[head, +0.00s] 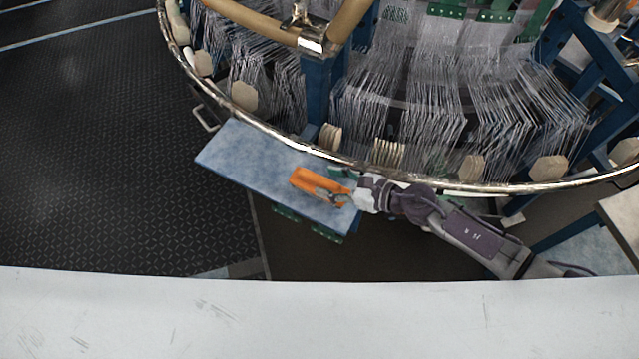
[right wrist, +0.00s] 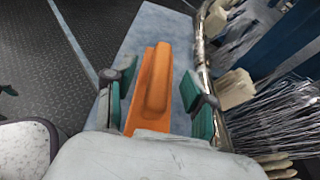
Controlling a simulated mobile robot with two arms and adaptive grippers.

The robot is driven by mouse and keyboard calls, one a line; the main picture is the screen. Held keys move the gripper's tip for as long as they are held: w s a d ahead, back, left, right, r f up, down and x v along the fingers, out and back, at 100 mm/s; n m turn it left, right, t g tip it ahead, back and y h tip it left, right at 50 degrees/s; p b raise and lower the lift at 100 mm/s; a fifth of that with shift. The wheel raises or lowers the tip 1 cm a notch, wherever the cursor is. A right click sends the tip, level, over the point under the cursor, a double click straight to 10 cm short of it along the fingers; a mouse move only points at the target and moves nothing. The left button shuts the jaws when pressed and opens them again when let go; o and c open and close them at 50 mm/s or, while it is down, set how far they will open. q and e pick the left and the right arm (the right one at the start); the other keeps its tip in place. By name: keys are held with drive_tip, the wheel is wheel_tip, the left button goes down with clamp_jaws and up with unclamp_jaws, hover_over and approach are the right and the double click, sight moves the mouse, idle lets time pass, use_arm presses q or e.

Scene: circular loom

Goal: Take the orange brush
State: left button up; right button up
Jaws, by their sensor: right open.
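The orange brush (head: 308,180) lies on a blue-grey board (head: 245,156) beside the loom. My right gripper (head: 333,190) is over the brush's right end, its arm coming in from the right. In the right wrist view the brush (right wrist: 153,85) runs lengthwise between the two green-padded fingers of the right gripper (right wrist: 158,108). The fingers stand apart with a gap on each side of the brush, wider on the right. The near end of the brush is hidden behind my gripper body. My left gripper is not in view.
The circular loom's metal rim (head: 290,142) curves close along the board's far side, with many threads (head: 400,100) and pale discs behind it. Dark patterned floor (head: 90,150) lies open to the left. A pale surface (head: 300,315) crosses the bottom of the head view.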

sight(321, 180)
drive_tip(key=x, duration=0.3)
drive_tip(key=shift+w+a+f, duration=0.15)
drive_tip(key=shift+w+a, duration=0.05)
drive_tip(key=shift+w, duration=0.05)
clamp_jaws()
